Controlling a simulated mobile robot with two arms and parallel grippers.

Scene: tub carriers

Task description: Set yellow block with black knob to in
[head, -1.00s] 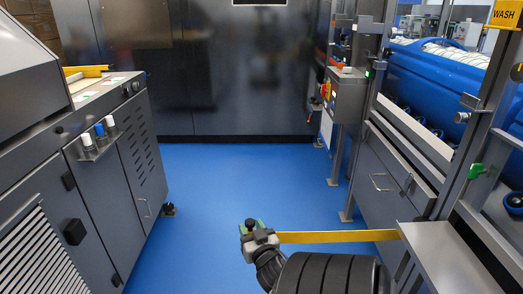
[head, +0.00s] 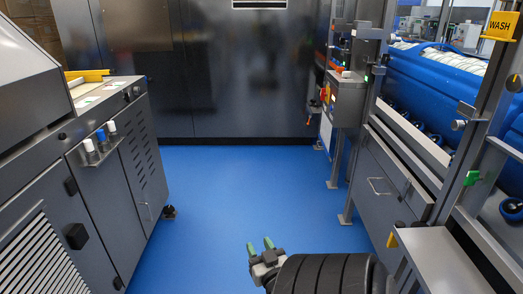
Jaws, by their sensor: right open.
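A small yellow piece (head: 392,241) shows at the left edge of the grey shelf on the right-hand machine. I cannot make out a black knob on it. My right gripper (head: 261,247) is at the bottom centre, over the blue floor. Its two green-tipped fingers are apart with nothing between them, and it is well to the left of the yellow piece. My left gripper is not in view.
A grey cabinet machine (head: 110,190) with a yellow part (head: 90,75) on top stands at the left. A grey shelf (head: 440,258) and frame posts stand close at the right. The blue floor (head: 235,190) between is clear.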

